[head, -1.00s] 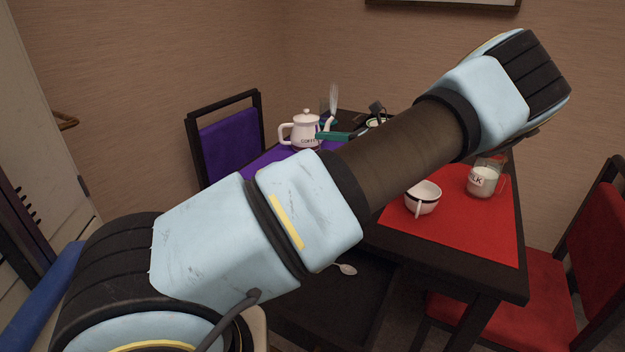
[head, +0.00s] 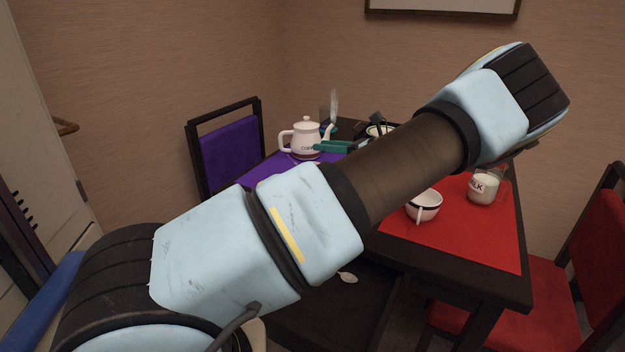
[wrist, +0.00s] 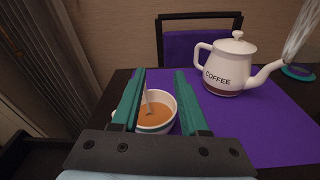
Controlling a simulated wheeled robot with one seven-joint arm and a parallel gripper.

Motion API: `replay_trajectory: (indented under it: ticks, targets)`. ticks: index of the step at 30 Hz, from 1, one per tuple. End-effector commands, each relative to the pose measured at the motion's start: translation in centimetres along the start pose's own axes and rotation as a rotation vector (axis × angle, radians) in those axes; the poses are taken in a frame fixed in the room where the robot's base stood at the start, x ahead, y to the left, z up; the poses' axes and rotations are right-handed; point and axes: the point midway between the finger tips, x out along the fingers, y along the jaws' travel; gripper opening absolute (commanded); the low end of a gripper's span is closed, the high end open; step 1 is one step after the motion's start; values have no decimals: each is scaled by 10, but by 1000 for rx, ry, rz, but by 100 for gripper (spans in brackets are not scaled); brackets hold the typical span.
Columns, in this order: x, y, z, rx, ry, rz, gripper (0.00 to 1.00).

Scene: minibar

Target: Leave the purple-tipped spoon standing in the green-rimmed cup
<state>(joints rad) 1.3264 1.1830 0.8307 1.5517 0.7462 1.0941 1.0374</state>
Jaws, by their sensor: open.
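In the wrist view a pale cup (wrist: 168,104) holds an orange-brown drink and stands on the purple mat. A thin spoon (wrist: 149,100) stands up out of the drink, leaning near the left finger. In the head view my gripper (head: 331,147) is beside the coffee pot, and my arm hides this cup.
A white coffee pot (wrist: 230,63) stands right of the cup; a purple chair (wrist: 205,48) is behind. On the red mat (head: 455,240) are a white cup (head: 424,206) and a milk jug (head: 484,188). Another spoon (head: 348,278) lies on a dark surface below the table.

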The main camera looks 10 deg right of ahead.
Motion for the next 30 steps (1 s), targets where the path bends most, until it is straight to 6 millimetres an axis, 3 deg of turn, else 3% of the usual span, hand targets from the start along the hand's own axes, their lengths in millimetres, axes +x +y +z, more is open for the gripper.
replay_trajectory:
  ticks: [18, 30]
  targets:
    - [-98, -1, -1, -1, 1, -3, 44]
    - [-104, 1, 0, -3, 7, 4, 44]
